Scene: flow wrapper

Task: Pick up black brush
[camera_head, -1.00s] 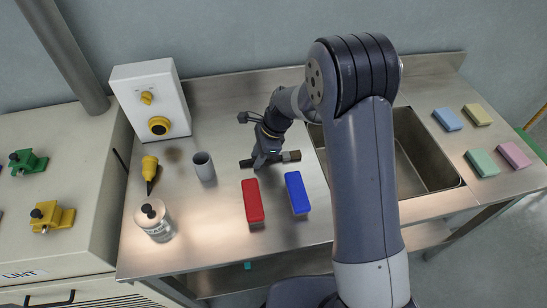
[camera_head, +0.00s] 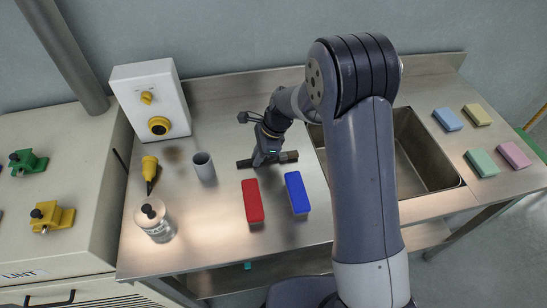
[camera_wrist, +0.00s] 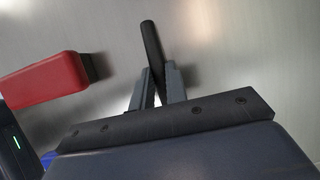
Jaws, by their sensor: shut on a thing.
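The black brush (camera_head: 289,157) lies across the steel table near the sink, with its left end out to the left of my gripper and its darker brown end out to the right. My gripper (camera_head: 263,162) points down and is shut on the brush near its middle. In the wrist view, the dark handle of the brush (camera_wrist: 151,45) sticks out beyond the two grey fingers (camera_wrist: 159,88). The rest of the brush is hidden by the fingers and wrist there. I cannot tell whether the brush is clear of the table.
A red block (camera_head: 252,202) and a blue block (camera_head: 297,193) lie just in front of the brush. A grey cup (camera_head: 204,167) stands to the left. The sink (camera_head: 425,150) is to the right.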

